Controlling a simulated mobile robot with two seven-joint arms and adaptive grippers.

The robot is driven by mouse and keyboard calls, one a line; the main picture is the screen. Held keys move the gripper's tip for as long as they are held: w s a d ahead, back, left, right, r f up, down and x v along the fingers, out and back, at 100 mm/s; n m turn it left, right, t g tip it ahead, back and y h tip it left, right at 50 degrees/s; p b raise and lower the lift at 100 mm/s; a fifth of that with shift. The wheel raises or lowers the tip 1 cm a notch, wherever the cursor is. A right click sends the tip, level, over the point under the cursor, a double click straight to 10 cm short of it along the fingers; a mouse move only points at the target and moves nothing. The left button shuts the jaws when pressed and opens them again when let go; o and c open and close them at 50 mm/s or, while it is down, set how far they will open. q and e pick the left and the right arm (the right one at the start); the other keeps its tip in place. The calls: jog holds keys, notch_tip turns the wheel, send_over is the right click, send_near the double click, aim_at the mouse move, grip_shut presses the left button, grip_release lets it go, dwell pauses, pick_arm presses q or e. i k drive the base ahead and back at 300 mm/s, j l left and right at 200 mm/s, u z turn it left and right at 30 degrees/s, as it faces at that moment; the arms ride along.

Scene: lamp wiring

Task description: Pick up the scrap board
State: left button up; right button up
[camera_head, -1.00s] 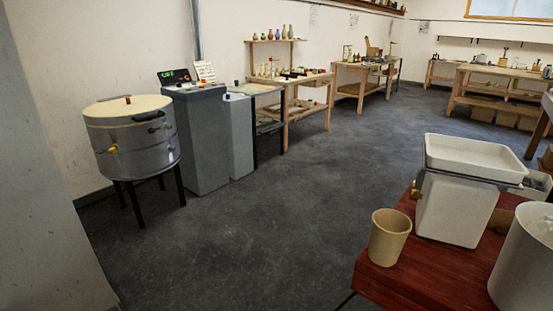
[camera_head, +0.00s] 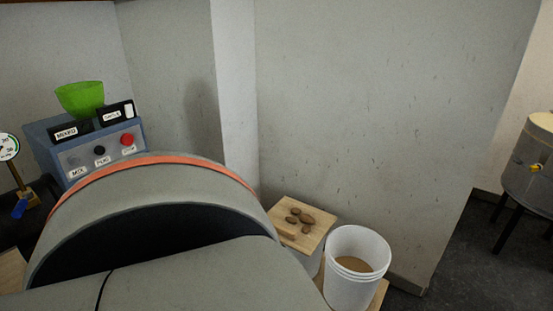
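A square light-wood board (camera_head: 285,232), which looks like the scrap board, sits low beside the wall, right of a big grey drum. Neither of my grippers is in view.
The large grey drum (camera_head: 130,190) with an orange rim fills the lower left. Behind it stands a blue control box (camera_head: 90,150) with a green bowl (camera_head: 80,98). A white bucket (camera_head: 352,290) with brown contents stands right of the board. Floor shows at right.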

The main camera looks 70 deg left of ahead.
aim_at(300, 226)
jog(key=u, duration=1.95)
jog(key=i+j+z, duration=0.15)
jog(key=i, duration=0.3)
jog(key=i+j+z, duration=0.1)
jog(key=i, duration=0.3)
jog(key=i+j+z, duration=0.15)
jog(key=i, duration=0.3)
jog(key=i+j+z, duration=0.1)
jog(key=i+j, duration=0.2)
jog(key=i, duration=0.1)
